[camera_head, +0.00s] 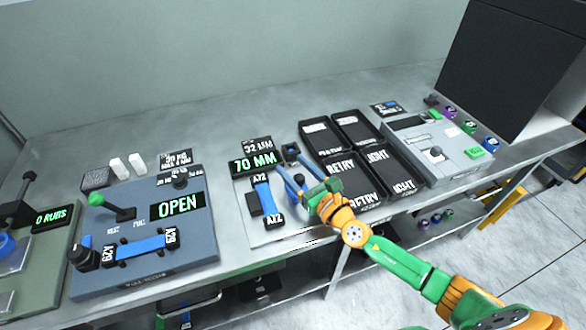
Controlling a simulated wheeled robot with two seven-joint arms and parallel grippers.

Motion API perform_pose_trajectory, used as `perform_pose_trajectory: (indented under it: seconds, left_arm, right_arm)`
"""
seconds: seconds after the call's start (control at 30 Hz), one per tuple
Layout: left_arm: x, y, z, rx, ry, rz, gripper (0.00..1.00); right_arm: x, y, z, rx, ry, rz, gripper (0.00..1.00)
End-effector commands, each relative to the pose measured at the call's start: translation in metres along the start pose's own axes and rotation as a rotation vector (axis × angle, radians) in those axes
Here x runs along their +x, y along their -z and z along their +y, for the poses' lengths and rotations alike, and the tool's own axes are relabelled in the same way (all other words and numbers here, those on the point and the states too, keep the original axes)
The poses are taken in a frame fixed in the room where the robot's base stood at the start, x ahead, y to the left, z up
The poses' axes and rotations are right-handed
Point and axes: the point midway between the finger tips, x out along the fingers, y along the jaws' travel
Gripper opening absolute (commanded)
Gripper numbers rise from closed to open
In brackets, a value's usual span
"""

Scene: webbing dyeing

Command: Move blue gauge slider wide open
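The gauge is a pale plate (247,222) with a black display (253,162) reading 70 MM in green. A blue strap piece (265,195) with black A22 tags lies on it. Slim blue parts (287,184) stand at the plate's right side, beside my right gripper; I cannot tell whether they are the slider or fingers. My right gripper (308,192), green and orange, is low over the plate's right edge. It hides that edge, and its finger gap is not clear. My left gripper is not in view.
A blue-grey station (195,235) reading OPEN, with a green-knobbed lever (97,199), is on the left. Black trays (338,172) stand right of the gauge, close to my gripper. A grey control box (447,165) is further right. Bare bench lies behind.

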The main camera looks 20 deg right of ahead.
Motion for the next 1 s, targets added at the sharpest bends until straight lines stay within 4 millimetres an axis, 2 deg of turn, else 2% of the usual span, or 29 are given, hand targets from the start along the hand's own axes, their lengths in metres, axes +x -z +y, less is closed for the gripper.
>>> perform_pose_trajectory:
  seconds: [0.23, 0.5, 0.6, 1.0]
  left_arm:
    - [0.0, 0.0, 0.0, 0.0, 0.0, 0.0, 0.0]
    - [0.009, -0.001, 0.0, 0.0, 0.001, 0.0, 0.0]
    - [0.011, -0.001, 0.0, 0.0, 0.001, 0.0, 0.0]
    - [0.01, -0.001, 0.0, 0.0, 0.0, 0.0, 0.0]
  right_arm:
    - [-0.005, 0.002, 0.001, 0.001, -0.002, 0.003, 0.64]
    - [-0.058, 0.004, -0.002, 0.0, 0.0, 0.004, 0.64]
    - [-0.069, 0.003, -0.002, 0.001, 0.0, 0.002, 0.64]
    - [-0.071, 0.001, -0.002, 0.002, 0.0, 0.001, 0.64]
